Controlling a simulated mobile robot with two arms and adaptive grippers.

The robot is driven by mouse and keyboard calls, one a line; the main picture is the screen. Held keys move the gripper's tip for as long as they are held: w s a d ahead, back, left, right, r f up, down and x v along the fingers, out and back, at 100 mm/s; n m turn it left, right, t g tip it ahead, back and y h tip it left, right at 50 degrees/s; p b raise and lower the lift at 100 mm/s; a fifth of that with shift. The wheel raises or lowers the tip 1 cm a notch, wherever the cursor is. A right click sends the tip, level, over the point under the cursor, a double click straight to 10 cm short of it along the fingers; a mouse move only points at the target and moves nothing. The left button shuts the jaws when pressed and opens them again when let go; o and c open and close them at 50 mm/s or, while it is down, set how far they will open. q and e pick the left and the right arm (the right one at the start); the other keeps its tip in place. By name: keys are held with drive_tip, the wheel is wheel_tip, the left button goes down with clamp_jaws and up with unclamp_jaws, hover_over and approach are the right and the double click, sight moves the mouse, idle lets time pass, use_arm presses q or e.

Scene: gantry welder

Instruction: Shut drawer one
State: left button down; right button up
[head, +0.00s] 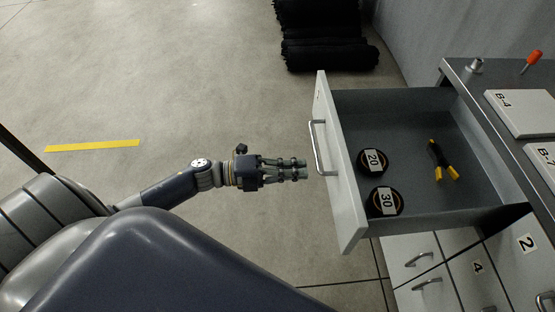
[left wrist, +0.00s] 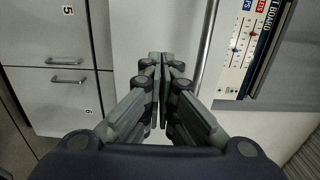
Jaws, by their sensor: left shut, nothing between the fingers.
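An open drawer (head: 346,175) with a white front and grey inside juts out to the left from the cabinet in the head view. I cannot clearly read its label. Its bar handle (head: 320,148) is on the front's outer face. My left gripper (head: 305,169) is shut and empty, just left of the drawer front, close to the handle's lower end in the picture. A small gap seems to show between the fingertips and the front. In the left wrist view the shut fingers (left wrist: 158,62) point at a white panel (left wrist: 150,25). My right gripper is not in view.
The drawer holds discs marked 20 (head: 373,161) and 30 (head: 384,201), and yellow-handled pliers (head: 441,160). Shut drawers (head: 410,258) lie below it. A screwdriver (head: 531,62) stands on the cabinet top. Black rolls (head: 325,35) lie on the otherwise clear floor.

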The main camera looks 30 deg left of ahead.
sight(330, 167)
use_arm(q)
drive_tip(key=p+x, duration=0.1)
drive_tip(key=x, duration=0.3)
drive_tip(key=shift+w+d+r, duration=0.15)
drive_tip(key=shift+d, duration=0.05)
drive_tip(key=shift+w+d, duration=0.3)
drive_tip(key=shift+d, duration=0.15)
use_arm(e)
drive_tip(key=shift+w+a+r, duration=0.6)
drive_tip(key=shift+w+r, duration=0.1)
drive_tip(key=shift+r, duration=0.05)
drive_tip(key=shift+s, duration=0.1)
use_arm(q)
drive_tip(key=shift+w+d, duration=0.1)
drive_tip(key=shift+d, duration=0.05)
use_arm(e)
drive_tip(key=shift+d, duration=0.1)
